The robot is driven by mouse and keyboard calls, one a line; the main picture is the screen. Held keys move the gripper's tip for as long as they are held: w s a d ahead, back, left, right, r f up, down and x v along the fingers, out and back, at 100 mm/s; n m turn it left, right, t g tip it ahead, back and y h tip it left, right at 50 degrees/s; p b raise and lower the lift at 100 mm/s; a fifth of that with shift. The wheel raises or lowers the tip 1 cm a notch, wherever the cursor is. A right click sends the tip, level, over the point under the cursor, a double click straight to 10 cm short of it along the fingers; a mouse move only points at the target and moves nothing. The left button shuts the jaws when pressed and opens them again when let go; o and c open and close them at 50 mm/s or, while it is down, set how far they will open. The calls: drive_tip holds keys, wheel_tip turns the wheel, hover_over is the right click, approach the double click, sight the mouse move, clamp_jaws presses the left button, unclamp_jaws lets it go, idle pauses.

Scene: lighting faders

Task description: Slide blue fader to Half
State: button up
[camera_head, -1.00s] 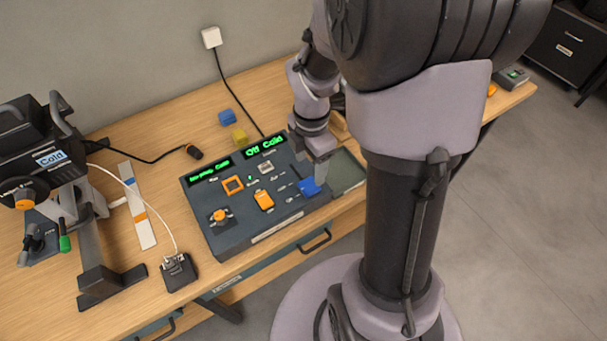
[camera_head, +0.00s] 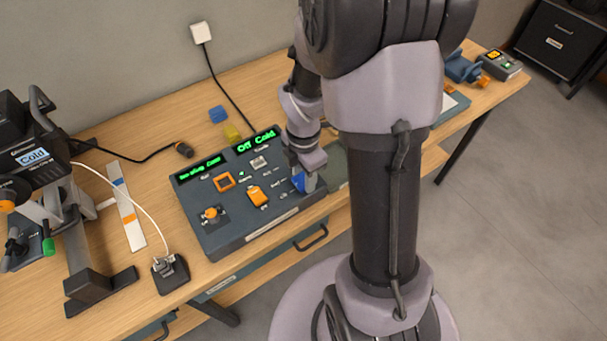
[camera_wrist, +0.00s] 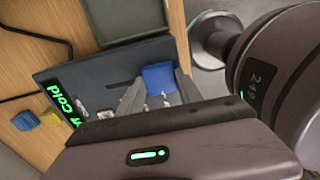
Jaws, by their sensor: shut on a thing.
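The dark control box (camera_head: 225,240) stands on the wooden bench and carries the faders. The blue fader knob (camera_head: 298,182) is at the box's right end, partly hidden by my gripper (camera_head: 303,178). In the wrist view the blue knob (camera_wrist: 160,78) sits at the tips of my gripper (camera_wrist: 160,98), which is shut on it. The fader's slot and most of its position labels are hidden or too small to read. The box's displays (camera_head: 257,140) glow green, and the right one reads "Off Cold". An orange fader (camera_head: 257,196) and an orange-capped knob (camera_head: 210,213) are left of the blue knob.
A blue block (camera_head: 217,114) and a yellow block (camera_head: 232,133) lie behind the box. A grey-green tray (camera_head: 336,165) lies right of the box. Cables cross the bench.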

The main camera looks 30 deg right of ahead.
clamp_jaws()
drive_tip(key=w+p, duration=0.1)
drive_tip(key=w, duration=0.3)
drive_tip(key=o, duration=1.3)
unclamp_jaws()
drive_tip(key=shift+o, duration=0.2)
drive_tip(key=shift+r, duration=0.1)
wheel_tip(320, 180, up, 17)
drive_tip(key=p, duration=0.6)
drive_tip(key=shift+r, duration=0.15)
